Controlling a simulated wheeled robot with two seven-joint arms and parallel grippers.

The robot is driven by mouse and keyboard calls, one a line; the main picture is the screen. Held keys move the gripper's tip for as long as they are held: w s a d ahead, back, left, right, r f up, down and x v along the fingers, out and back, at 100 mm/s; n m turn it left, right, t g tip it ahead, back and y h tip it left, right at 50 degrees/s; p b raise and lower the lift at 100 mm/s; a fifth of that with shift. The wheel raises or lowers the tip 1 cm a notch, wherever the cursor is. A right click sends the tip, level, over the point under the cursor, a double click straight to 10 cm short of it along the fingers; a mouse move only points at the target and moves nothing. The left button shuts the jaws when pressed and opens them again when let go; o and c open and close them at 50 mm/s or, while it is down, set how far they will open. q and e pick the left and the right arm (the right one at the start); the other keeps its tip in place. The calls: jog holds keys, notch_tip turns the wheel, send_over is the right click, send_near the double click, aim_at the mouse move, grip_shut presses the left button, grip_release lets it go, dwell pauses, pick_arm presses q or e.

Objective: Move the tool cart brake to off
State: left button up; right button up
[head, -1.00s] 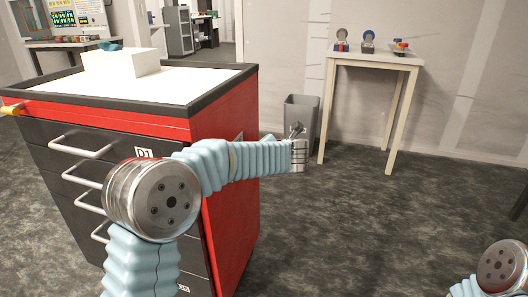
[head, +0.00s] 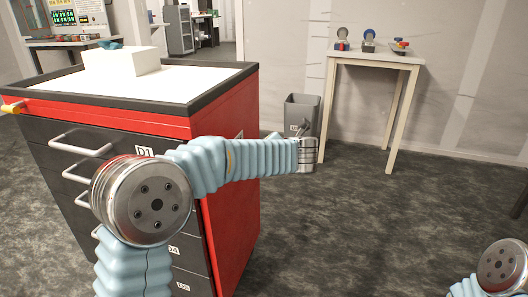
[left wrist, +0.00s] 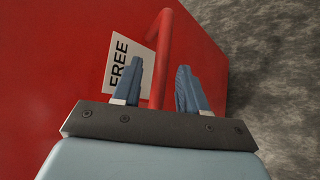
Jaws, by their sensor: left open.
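The tool cart (head: 235,225) stands at the left in the head view, with a red side and dark drawer fronts. In the left wrist view, a red bar-like lever (left wrist: 164,40) runs along the cart's red side (left wrist: 60,70), beside a white label reading FREE (left wrist: 128,52). My left gripper (left wrist: 160,67) is open, with its blue fingers on either side of the lever; I cannot tell whether they touch it. In the head view my left arm crosses in front of the cart, and the lever cannot be made out. My right gripper is out of view.
A white block (head: 120,60) lies on the cart top. A yellow-ended handle (head: 13,107) sticks out at its left corner. A grey bin (head: 303,108) and a small table (head: 375,57) with small objects stand behind. The floor (head: 400,220) at right is open.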

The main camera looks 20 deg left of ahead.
pick_arm(q)
jog(key=v, duration=1)
jog(key=shift+s, duration=0.1)
jog(key=w+a+f+m+t+h, duration=0.1)
jog(key=w+f+m, duration=0.1)
jog(key=f+m, duration=0.35)
jog(key=w+a+f+m+t, duration=0.1)
jog(key=w+f+m, duration=0.2)
jog(key=f, duration=0.5)
jog(key=s+f+m+g+h, duration=0.1)
jog(key=s+f+m+h, duration=0.3)
jog(key=f, duration=0.7)
jog(key=s+f+m+g+h, duration=0.1)
jog(key=s+f+m+g, duration=0.1)
jog(key=f+m, duration=0.65)
jog(key=s+d+f+m+g+h, duration=0.1)
jog(key=s+f+m+g, duration=0.3)
jog(key=s+f, duration=0.5)
jog(key=s+d+f+m+g+h, duration=0.2)
jog(key=s+f+m+g+h, duration=0.2)
jog(key=s+f, duration=0.5)
jog(key=s, duration=0.8)
jog(key=shift+s+h, duration=0.25)
jog(key=shift+h, duration=0.05)
jog(key=shift+w+d, duration=0.1)
